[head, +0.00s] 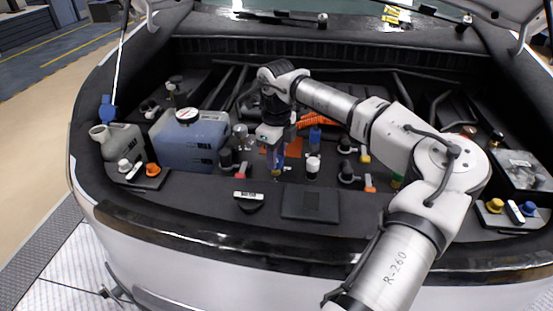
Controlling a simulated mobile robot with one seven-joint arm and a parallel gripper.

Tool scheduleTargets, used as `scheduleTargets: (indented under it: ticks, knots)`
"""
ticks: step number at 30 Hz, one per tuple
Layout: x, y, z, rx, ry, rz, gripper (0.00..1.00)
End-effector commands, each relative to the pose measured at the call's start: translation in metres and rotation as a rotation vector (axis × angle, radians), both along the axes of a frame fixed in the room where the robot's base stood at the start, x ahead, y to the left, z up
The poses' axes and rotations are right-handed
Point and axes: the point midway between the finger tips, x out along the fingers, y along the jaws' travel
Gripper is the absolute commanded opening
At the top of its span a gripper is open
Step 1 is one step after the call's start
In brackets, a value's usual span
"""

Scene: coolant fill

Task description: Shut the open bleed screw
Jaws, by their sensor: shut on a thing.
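My gripper (276,161) points down into the engine bay, left of the middle. Its blue fingers are shut around a small yellowish piece (275,175), which appears to be the bleed screw. The fingers and wrist hide most of it, so I cannot tell how far it is turned. Black fittings stand on both sides, one with a red-orange tab (241,170) to the left and one with a red tab (370,184) to the right.
A blue coolant tank (190,145) with a round white-topped cap (187,115) stands left. A grey jug (118,143) is farther left. A white-capped black bottle (312,168) stands just right of my gripper. A dark flat panel (310,205) lies in front. My arm crosses the right side.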

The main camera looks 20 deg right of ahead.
Motion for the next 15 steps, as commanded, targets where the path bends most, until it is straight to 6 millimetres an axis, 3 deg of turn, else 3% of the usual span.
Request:
scheduleTargets:
  ticks: [15]
  knots:
    - [-0.0008,0.0,-0.0005,-0.002,0.001,-0.363,0.11]
